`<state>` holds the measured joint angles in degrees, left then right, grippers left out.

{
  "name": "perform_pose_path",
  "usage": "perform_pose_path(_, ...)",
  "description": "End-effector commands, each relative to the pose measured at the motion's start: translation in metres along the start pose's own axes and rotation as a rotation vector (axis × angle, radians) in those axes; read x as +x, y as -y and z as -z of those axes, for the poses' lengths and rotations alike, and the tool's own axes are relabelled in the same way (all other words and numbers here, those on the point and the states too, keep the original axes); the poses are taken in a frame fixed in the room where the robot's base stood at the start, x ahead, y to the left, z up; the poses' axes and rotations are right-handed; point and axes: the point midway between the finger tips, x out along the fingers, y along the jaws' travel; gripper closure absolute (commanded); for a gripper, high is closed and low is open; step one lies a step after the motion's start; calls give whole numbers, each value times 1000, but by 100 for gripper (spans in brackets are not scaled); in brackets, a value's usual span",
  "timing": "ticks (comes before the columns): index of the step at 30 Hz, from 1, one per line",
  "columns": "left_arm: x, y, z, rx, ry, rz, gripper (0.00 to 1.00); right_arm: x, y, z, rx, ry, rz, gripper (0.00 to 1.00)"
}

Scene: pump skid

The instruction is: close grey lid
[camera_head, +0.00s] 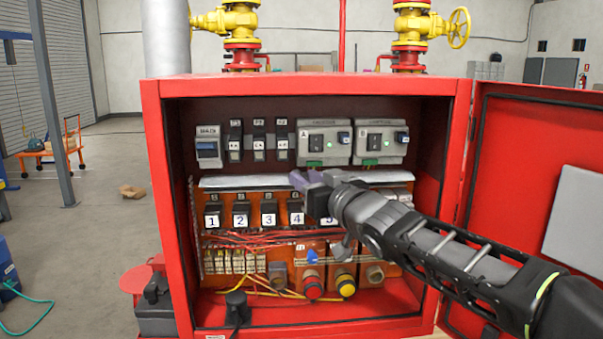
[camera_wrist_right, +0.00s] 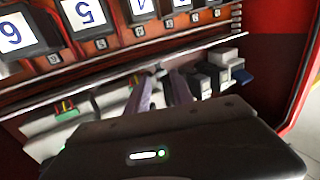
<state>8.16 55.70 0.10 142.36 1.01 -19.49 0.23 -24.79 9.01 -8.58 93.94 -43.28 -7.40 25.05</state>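The grey lid (camera_head: 245,182) is a long pale strip across the inside of the red cabinet, below the upper devices and above the numbered switches. It appears to jut forward, but its exact angle is hard to tell. My right gripper (camera_head: 312,180) is at the middle of the strip and hides part of it. In the right wrist view, its two purple-grey fingers (camera_wrist_right: 162,92) stand apart with nothing visible between them, close to the strip. Whether they touch it cannot be told. My left gripper is not in view.
The cabinet door (camera_head: 530,175) stands open at the right. Grey devices (camera_head: 323,142) sit above the strip, and numbered black switches (camera_head: 241,214) sit below it. Red and yellow knobs (camera_head: 345,285) project lower down. The cabinet's side wall (camera_head: 168,210) bounds the left.

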Motion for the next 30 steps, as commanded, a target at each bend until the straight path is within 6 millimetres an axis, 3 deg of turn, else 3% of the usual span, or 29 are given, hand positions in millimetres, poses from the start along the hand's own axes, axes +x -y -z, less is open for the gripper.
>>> perform_pose_path(6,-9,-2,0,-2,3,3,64,22,0,1,0,1,0,72)
perform_pose_path(15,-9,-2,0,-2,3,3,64,24,0,0,1,-1,0,73)
perform_pose_path(25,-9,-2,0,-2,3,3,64,24,0,0,1,0,0,100)
perform_pose_path(30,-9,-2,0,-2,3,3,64,24,0,0,1,0,0,100)
